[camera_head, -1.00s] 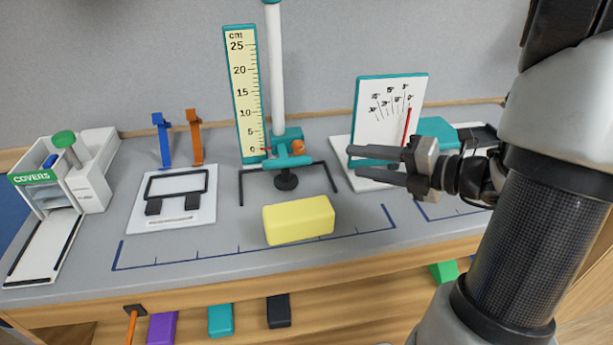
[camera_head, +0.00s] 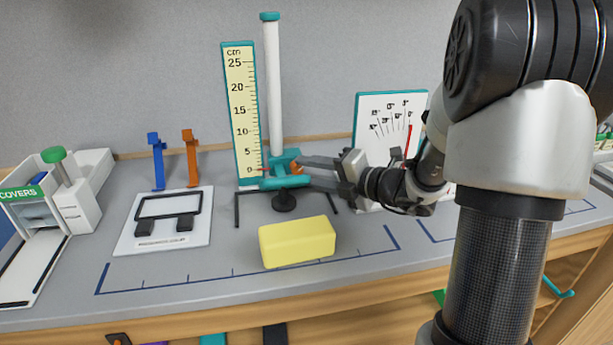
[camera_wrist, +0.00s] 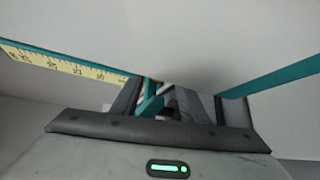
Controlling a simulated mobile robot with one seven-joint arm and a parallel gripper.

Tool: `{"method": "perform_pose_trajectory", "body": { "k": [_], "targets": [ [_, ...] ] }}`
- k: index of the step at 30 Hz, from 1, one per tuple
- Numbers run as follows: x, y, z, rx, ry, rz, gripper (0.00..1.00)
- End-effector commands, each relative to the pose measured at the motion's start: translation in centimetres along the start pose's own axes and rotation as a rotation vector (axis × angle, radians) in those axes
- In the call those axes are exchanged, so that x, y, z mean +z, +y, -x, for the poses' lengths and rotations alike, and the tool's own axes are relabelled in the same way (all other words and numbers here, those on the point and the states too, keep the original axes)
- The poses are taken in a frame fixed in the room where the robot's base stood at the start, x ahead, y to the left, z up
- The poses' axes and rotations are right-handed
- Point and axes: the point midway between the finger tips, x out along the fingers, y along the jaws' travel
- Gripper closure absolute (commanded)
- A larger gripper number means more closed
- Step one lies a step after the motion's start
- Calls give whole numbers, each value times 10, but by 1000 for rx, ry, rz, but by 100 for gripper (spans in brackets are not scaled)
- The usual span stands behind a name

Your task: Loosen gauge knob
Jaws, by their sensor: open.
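The gauge is a cream centimetre scale (camera_head: 241,112) in a teal frame, beside a white post (camera_head: 272,90) with a teal carriage (camera_head: 280,182) near its foot. The orange gauge knob (camera_head: 296,167) is on the right side of the carriage. My gripper (camera_head: 304,171) is open, reaching in from the right with its fingertips at the knob. The jaws appear around or just beside it; contact cannot be told. In the wrist view the scale (camera_wrist: 60,65) runs along the upper left, and a teal part (camera_wrist: 150,104) shows between the fingers. The knob is not discernible there.
A yellow block (camera_head: 297,242) lies in front of the gauge. An angle board (camera_head: 378,120) stands behind my wrist. Blue (camera_head: 157,160) and orange (camera_head: 191,157) clips, a white plate (camera_head: 140,236) and the covers dispenser (camera_head: 70,200) stand left.

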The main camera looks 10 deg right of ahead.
Motion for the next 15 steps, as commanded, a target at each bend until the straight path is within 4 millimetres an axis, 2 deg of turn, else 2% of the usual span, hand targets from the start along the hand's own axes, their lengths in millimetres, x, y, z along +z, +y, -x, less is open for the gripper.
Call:
{"method": "perform_pose_trajectory", "body": {
  "k": [6, 15],
  "targets": [
    [0, 0, -18, 0, 0, -1, 60],
    [0, 0, -19, -1, 0, -1, 61]
  ]
}}
